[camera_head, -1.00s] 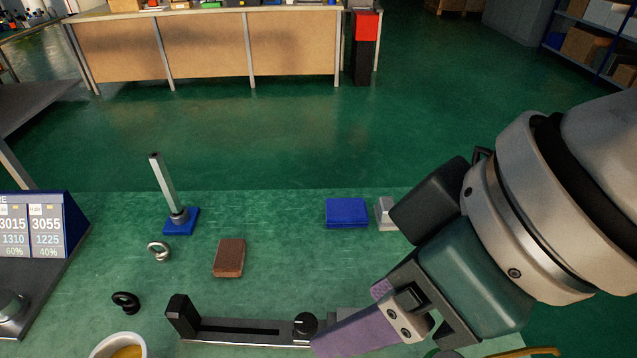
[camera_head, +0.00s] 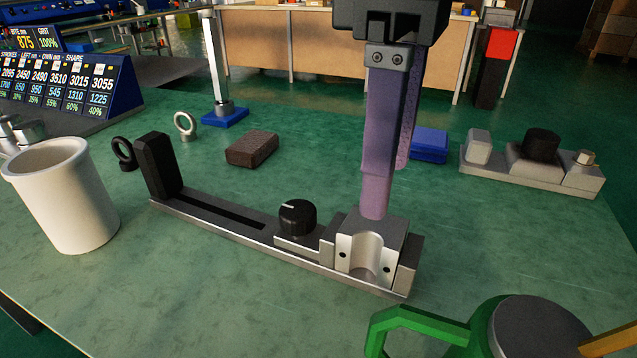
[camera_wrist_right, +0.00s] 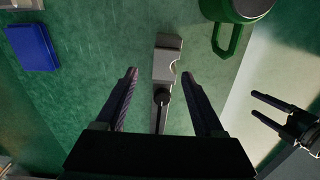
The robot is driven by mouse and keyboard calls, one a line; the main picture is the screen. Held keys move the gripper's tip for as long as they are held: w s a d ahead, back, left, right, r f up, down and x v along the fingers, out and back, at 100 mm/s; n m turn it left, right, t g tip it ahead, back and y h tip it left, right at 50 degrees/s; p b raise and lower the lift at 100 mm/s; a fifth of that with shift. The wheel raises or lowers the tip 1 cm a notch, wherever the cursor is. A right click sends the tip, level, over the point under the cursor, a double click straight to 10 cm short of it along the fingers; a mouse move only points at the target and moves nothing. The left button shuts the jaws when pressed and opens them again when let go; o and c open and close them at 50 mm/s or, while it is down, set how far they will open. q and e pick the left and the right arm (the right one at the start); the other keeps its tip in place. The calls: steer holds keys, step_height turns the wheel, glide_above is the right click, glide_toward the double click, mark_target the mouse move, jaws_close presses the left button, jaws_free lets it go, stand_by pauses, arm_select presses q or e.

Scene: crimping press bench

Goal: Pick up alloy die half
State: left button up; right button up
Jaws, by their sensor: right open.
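The alloy die half (camera_head: 372,248) is a silver block with a rounded groove. It sits at the right end of a long metal fixture (camera_head: 235,222) on the green bench. My right gripper (camera_head: 389,190) points down above it with purple-grey fingers. The near finger overlaps the block's back edge in the head view; contact cannot be told. In the right wrist view the die half (camera_wrist_right: 167,62) shows between and beyond the open, empty fingers. My left gripper (camera_wrist_right: 254,103) shows only at that view's right edge, with its fingers apart.
A black knob (camera_head: 297,217) and a black post (camera_head: 157,170) stand on the fixture. A white cup (camera_head: 65,195) is at left, a green-handled vessel (camera_head: 535,330) at the front right. A brown block (camera_head: 252,149), blue box (camera_head: 429,144) and grey fixture (camera_head: 540,172) lie behind.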

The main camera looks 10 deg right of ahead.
mark_target(377, 226)
step_height(377, 226, down, 7)
steer(key=b, duration=0.2)
steer(key=shift+a+b, duration=0.15)
steer(key=shift+b, duration=0.15)
steer(key=shift+r, duration=0.1)
steer(key=shift+c, duration=0.2)
steer(key=c, duration=1)
jaws_close()
